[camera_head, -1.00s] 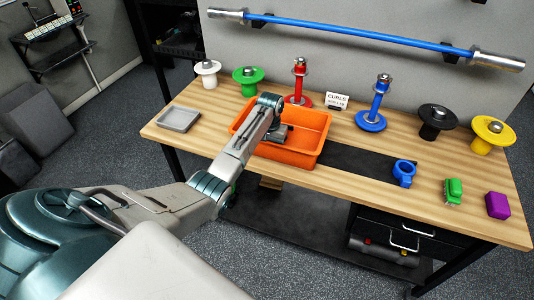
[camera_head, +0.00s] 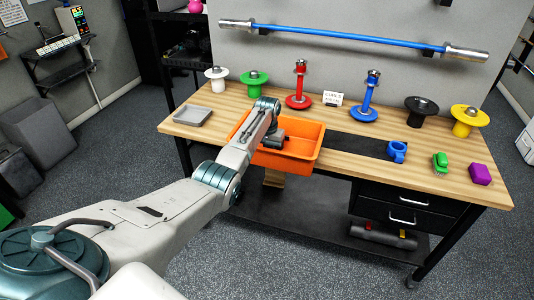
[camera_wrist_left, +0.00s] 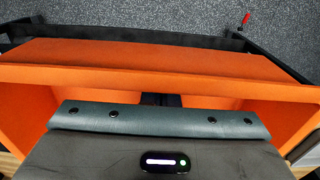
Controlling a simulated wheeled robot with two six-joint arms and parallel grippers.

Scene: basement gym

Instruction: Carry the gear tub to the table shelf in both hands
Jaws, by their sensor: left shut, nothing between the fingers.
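The orange gear tub (camera_head: 308,152) stands on the wooden table (camera_head: 360,172), near its front edge left of the middle. The tub looks empty where its inside shows. My left gripper (camera_head: 277,139) is at the tub, over its inside, and hides part of it. In the left wrist view the tub's long wall (camera_wrist_left: 160,60) crosses the picture and my left gripper (camera_wrist_left: 160,100) is shut with nothing held, its tips mostly hidden. The dark lower shelf (camera_head: 300,226) under the table shows open floor space. My right gripper is not in view.
A grey tray (camera_head: 192,116) lies left of the tub. Stands and spools line the table's back. Black drawers (camera_head: 405,208) hang below; a roll (camera_head: 384,236) lies on the shelf's right.

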